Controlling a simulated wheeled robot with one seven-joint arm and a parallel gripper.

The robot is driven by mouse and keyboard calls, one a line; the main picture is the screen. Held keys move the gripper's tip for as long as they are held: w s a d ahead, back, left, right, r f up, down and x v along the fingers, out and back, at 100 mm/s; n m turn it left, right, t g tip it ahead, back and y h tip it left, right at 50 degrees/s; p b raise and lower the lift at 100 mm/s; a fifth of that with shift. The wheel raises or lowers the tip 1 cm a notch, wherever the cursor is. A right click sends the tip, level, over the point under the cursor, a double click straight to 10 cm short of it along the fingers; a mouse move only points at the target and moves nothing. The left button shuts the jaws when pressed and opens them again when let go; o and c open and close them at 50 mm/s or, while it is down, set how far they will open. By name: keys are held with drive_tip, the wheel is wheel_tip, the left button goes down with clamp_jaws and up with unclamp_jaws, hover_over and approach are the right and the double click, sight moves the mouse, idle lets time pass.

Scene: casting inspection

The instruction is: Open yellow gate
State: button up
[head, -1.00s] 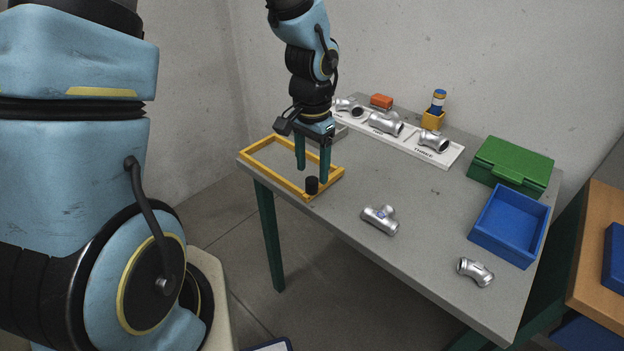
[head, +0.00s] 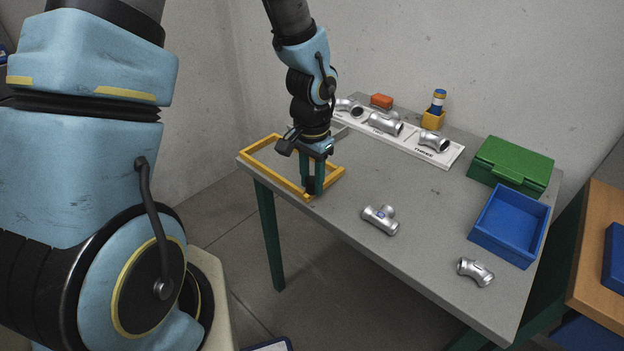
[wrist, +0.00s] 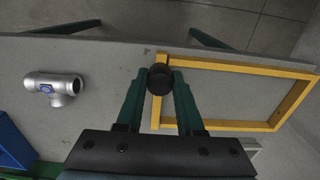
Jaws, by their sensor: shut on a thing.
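The yellow gate (head: 262,172) is a flat rectangular frame lying along the left end of the grey table; it also shows in the wrist view (wrist: 240,68). My gripper (head: 312,188) points down at that corner. In the wrist view, my gripper (wrist: 161,82) has its two green fingers on either side of the knob, shut on it.
A silver tee fitting (head: 380,219) and an elbow (head: 475,271) lie on the table (head: 420,230). A blue tray (head: 507,225) and green box (head: 511,165) stand at the right. A white rack (head: 412,141) with several fittings lies at the back.

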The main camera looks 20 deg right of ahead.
clamp_jaws()
idle(0.9)
